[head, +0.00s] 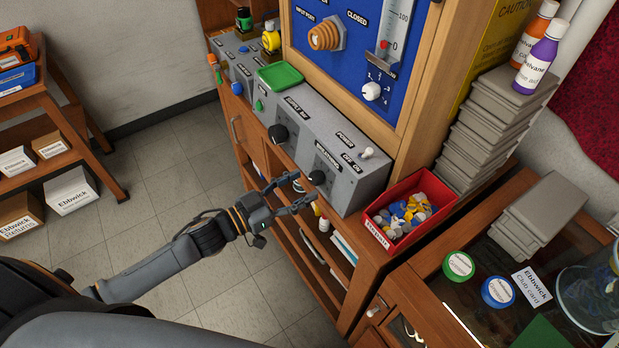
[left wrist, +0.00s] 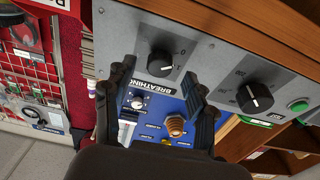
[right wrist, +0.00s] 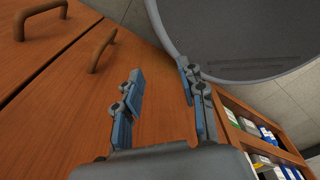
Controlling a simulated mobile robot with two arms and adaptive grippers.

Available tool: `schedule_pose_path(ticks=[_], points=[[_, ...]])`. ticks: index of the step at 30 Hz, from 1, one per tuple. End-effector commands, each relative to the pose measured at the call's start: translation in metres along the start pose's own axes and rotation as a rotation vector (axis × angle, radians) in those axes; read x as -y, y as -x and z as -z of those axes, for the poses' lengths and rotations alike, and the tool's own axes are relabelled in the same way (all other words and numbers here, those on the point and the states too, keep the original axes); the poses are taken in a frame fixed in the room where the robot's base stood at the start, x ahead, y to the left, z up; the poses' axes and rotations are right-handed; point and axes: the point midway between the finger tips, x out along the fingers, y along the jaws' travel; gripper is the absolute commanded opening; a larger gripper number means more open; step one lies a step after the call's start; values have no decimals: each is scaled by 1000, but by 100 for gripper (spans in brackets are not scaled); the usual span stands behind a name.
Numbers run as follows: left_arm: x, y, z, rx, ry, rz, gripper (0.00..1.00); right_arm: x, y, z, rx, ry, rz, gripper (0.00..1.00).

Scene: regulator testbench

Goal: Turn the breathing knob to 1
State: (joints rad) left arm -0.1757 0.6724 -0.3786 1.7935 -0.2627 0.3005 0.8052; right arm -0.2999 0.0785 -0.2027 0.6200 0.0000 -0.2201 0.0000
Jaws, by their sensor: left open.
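The breathing knob (head: 317,177) is a black round knob on the grey sloped panel of the testbench, near its right end. It also shows in the left wrist view (left wrist: 160,62), beyond my fingertips, with the BREATHING label below it. My left gripper (head: 292,193) is open in front of the panel, just left of the knob in the head view and apart from it. In the left wrist view the fingers (left wrist: 155,88) are spread with nothing between them, and the knob lies ahead between their tips. My right gripper (right wrist: 150,85) is open and empty, in front of wooden drawers.
A second black knob (head: 278,133) sits further left on the panel, and a power switch (head: 367,153) sits to the right. A red bin (head: 418,184) with small parts stands right of the panel. Wooden shelves (head: 310,245) are below.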

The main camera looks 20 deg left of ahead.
Motion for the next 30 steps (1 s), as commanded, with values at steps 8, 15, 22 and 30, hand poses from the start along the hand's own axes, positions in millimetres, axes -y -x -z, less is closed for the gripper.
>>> schedule_pose_path(ticks=[8,15,22,30], points=[[0,-28,0,0,0,1,56,-4,6,0,1,-2,-5,40],[0,-30,0,1,0,0,56,-4,6,0,1,-2,-5,40],[0,-30,0,1,0,0,23,-4,6,0,1,-2,-5,40],[0,-30,0,1,-5,0,2,-4,6,0,1,-2,-4,40]])
